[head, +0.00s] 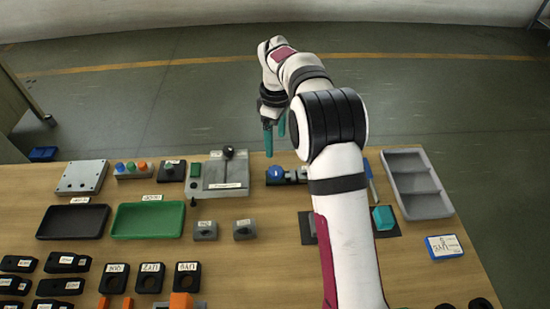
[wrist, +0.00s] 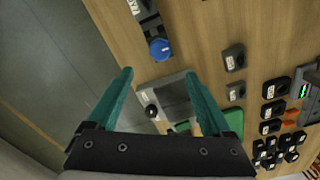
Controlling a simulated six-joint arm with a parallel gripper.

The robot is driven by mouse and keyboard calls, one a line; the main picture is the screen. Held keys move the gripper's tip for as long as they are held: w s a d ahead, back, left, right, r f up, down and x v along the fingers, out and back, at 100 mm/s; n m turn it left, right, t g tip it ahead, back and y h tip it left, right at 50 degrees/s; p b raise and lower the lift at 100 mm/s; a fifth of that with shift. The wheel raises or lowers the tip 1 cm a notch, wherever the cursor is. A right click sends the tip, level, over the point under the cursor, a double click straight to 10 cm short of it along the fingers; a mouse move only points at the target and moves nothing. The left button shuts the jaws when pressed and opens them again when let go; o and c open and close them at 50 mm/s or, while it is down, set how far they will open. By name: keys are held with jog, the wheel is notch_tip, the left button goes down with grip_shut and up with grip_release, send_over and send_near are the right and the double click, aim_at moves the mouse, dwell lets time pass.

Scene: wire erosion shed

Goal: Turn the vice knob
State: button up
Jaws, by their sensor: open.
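The vice knob (head: 275,173) is a round blue knob at the left end of a small dark vice (head: 297,176) near the far edge of the table. My arm hides part of the vice in the head view. In the wrist view the blue knob (wrist: 160,48) lies beyond the fingertips, roughly midway between them, with the dark vice body (wrist: 145,14) above it. My gripper (head: 274,142) points down with its teal fingers apart and empty. In the wrist view my gripper (wrist: 158,74) spans a wide gap, not touching the knob.
A grey plate with a black-knobbed lever (head: 228,153) stands left of the vice. Green (head: 117,221) and black (head: 40,222) trays lie further left. A grey compartment tray (head: 445,205) is at the right. Small grey blocks (head: 205,231) sit in front.

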aim_at(276, 170)
notch_tip(276, 170, down, 12)
jog(key=shift+c, duration=0.2)
grip_shut()
dwell(0.4)
